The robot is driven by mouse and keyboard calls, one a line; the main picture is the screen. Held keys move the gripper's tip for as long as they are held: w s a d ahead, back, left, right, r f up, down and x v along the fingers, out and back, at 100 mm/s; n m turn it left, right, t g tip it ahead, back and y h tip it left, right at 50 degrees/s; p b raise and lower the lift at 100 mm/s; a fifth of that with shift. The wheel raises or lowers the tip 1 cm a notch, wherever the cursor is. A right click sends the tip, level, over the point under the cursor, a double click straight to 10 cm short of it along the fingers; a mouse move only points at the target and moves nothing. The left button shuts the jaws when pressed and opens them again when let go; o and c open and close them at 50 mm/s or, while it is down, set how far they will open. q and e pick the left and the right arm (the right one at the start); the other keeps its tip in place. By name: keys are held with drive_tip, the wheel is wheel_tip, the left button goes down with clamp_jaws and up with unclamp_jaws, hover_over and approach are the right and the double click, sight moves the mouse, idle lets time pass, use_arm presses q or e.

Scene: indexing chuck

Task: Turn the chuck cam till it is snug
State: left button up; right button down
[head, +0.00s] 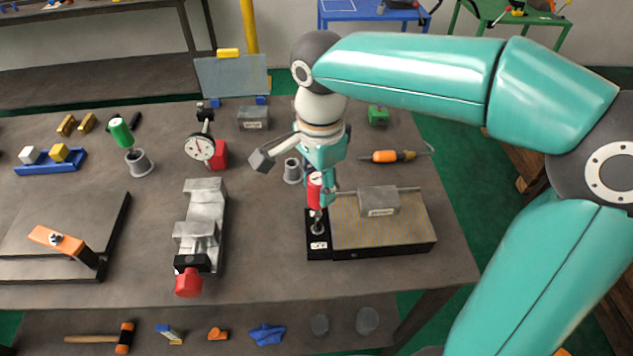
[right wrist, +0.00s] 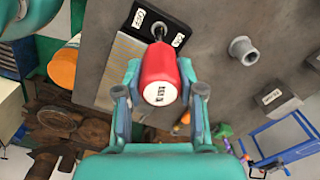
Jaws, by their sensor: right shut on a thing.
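My right gripper (head: 322,182) is shut on a red handle (head: 315,195). In the right wrist view the handle (right wrist: 158,68) sits between both fingers, its white lettered end facing the camera. A thin metal shaft (head: 318,222) runs from the handle down to a black block (head: 318,252). The black block, which appears to hold the chuck cam, also shows in the right wrist view (right wrist: 180,19) with a white label on either side of the shaft. My left gripper is not in view.
A tan-topped plate (head: 380,232) carrying a grey block (head: 379,201) adjoins the black block on the right. A grey socket (head: 292,170) stands close behind. A grey vise (head: 203,215) and a dial gauge (head: 200,148) stand to the left. The table's front strip is clear.

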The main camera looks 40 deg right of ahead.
drive_tip(key=shift+m, duration=0.5)
drive_tip(key=m, duration=0.3)
drive_tip(key=shift+r, duration=0.1)
drive_tip(key=shift+r+p, duration=0.75)
drive_tip(key=shift+n, duration=0.3)
